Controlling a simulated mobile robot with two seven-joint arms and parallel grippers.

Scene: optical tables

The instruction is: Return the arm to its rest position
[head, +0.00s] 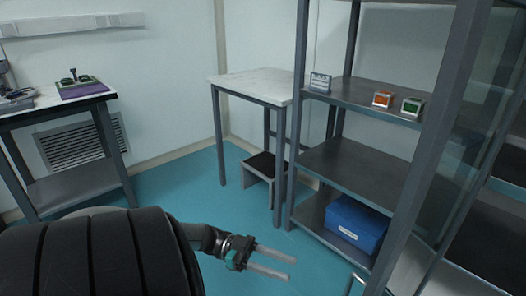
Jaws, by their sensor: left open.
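My left arm comes in from the lower left, with its large dark segmented part filling the lower-left corner. My left gripper (273,261) points to the right, low in the picture. Its two pale fingers are apart with nothing between them. It is over the teal floor (180,195), in front of the shelf rack and clear of it in the picture. My right arm and right gripper do not show.
A grey shelf rack (352,163) stands at right, holding a blue bin (355,222), an orange box (382,99) and a green box (412,106). A white-topped table (250,87) and a step stool (262,165) stand behind. A left table (70,102) holds instruments.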

